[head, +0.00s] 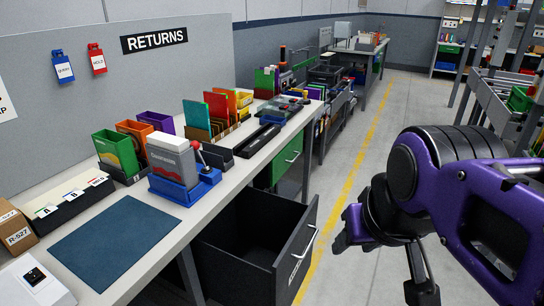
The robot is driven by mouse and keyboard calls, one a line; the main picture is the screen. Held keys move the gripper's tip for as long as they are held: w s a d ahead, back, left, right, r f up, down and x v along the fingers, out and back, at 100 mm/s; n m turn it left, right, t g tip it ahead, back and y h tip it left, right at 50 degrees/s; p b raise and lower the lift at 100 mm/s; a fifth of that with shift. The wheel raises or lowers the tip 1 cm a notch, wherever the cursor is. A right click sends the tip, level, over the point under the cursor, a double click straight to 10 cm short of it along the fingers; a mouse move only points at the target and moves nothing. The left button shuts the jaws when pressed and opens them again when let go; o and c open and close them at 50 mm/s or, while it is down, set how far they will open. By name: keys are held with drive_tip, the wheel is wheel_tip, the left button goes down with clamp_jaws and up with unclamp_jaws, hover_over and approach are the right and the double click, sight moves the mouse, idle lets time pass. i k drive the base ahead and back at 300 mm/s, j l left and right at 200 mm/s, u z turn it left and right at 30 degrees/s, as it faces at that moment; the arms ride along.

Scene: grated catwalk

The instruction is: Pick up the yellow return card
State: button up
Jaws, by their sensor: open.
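A yellow card-like piece (244,99) stands upright at the right end of a row of coloured cards on the bench in the head view. Green and orange-red cards (216,106) stand to its left. Lower yellowish edges (197,132) show in front of them; I cannot tell which piece is the return card, and no label is readable. My gripper (388,266) is at the right, over the aisle, well apart from the cards. Its fingers are spread and nothing shows between them.
The bench (160,262) runs along the left under the RETURNS sign (154,39). A blue-based box (174,165) with a lever stands before the cards. An open black drawer (290,262) juts into the aisle. A shelf cart (505,110) stands right. The yellow-lined aisle is clear.

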sight(244, 112)
drive_tip(key=i+l+z, duration=0.1)
drive_tip(key=l, duration=0.3)
drive_tip(key=i+l+z, duration=0.1)
drive_tip(key=i+l, duration=0.15)
drive_tip(key=i+l+z, duration=0.4)
drive_tip(key=i+l, duration=0.2)
drive_tip(key=l, duration=0.15)
drive_tip(key=i+l+z, duration=0.1)
drive_tip(key=i, duration=0.45)
drive_tip(key=i+l, duration=0.15)
drive_tip(key=i, duration=0.35)
drive_tip(key=i+u, duration=0.35)
drive_tip(key=i+l+u, duration=0.2)
drive_tip(key=i+u, duration=0.15)
drive_tip(key=i, duration=0.2)
drive_tip(key=i+u, duration=0.2)
drive_tip(key=u, duration=0.15)
drive_tip(key=i+l+u, duration=0.1)
drive_tip(key=u, duration=0.25)
drive_tip(key=i+l+u, duration=0.15)
drive_tip(key=i+u, duration=0.25)
drive_tip(key=i+l+u, duration=0.35)
drive_tip(key=l+u, duration=0.4)
drive_tip(key=i+j, duration=0.05)
drive_tip(key=j, duration=0.05)
